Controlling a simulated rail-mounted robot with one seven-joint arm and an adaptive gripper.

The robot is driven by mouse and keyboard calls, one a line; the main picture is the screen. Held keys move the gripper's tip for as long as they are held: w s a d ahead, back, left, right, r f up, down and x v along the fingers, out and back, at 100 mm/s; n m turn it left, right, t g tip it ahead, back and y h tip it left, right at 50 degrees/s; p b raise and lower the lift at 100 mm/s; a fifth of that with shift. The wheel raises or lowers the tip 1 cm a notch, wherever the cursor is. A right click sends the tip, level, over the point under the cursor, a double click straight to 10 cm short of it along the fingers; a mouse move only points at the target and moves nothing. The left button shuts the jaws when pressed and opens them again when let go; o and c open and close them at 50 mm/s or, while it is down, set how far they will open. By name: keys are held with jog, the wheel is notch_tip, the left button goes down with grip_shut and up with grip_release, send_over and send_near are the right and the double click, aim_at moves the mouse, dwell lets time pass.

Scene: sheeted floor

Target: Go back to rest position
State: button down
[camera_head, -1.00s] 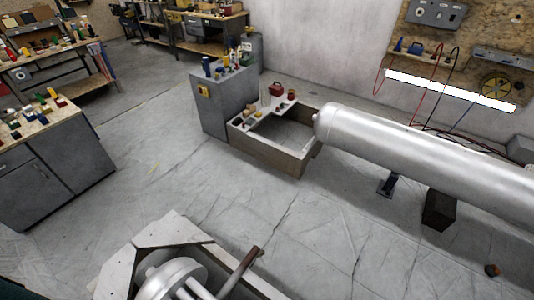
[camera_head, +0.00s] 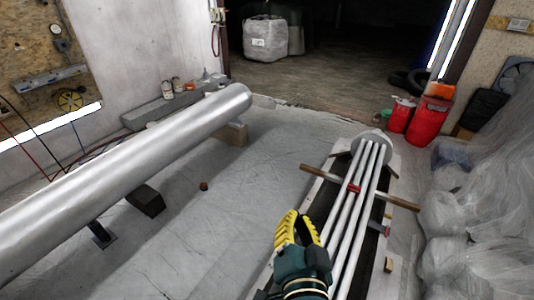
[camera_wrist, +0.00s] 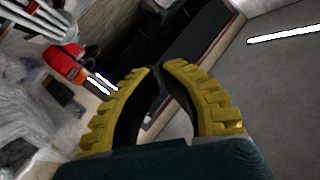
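My gripper (camera_head: 294,222) shows at the bottom middle of the head view, with yellow padded fingers on a dark green body. It is raised in front of a frame that holds several long pale rods (camera_head: 352,205). In the wrist view my gripper (camera_wrist: 158,67) has its two curved yellow fingers meeting at the tips, with nothing seen held between them. The ends of the rods (camera_wrist: 38,18) show at the top left of the wrist view.
A long silver cylinder (camera_head: 120,165) lies on supports at the left. Red canisters (camera_head: 430,120) stand at the right, beside plastic-wrapped bulk (camera_head: 485,205). Bare sheeted floor (camera_head: 235,215) lies between cylinder and rod frame. A dark doorway opens behind, with a white sack (camera_head: 265,38).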

jog(key=s+d+r+n+t, duration=0.1)
jog(key=s+r+n+t, duration=0.1)
jog(key=s+r, duration=0.35)
jog(key=s+d+r+n+t+h, duration=0.1)
jog(key=s+r+t, duration=0.1)
jog(key=r, duration=0.6)
jog(key=s+r+n+t, duration=0.2)
jog(key=s+r, duration=0.1)
jog(key=r, duration=0.3)
notch_tip(320, 180, up, 23)
jog(key=n+p, duration=0.1)
jog(key=p, duration=2.1)
jog(key=shift+d+f+p, duration=0.2)
jog(key=shift+p, duration=0.2)
